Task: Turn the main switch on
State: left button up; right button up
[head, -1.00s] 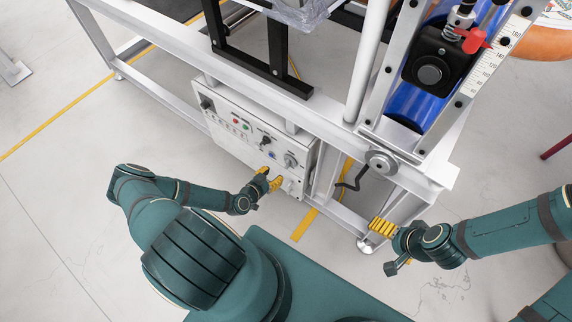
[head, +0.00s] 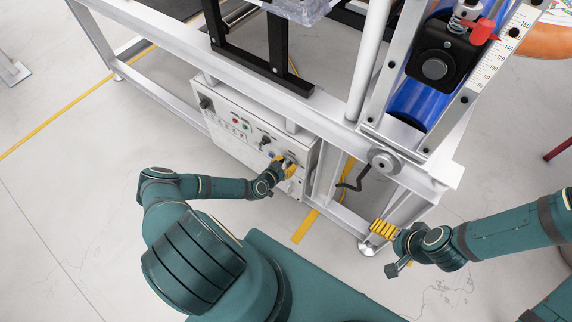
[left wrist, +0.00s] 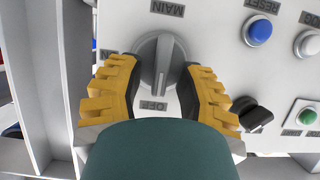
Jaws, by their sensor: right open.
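The main switch (left wrist: 160,64) is a grey round knob with a raised grip bar, on a white control panel (head: 223,139). In the left wrist view, its bar lies in line with the MAIN and OFF labels, and part of an ON label shows at its left. My left gripper (left wrist: 161,66) has its yellow fingers on both sides of the knob, close to its rim; whether they touch it is not clear. In the head view, my left gripper (head: 288,168) largely covers the switch. My right gripper (head: 382,228) is open and empty, away from the panel.
The panel also carries a blue RESET button (left wrist: 257,32), a black selector (left wrist: 252,115) and a green button (left wrist: 306,116). A white frame (head: 330,130) surrounds the panel. A black crank (head: 352,182) hangs to its right.

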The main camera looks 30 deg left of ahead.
pick_arm(q)
grip_shut()
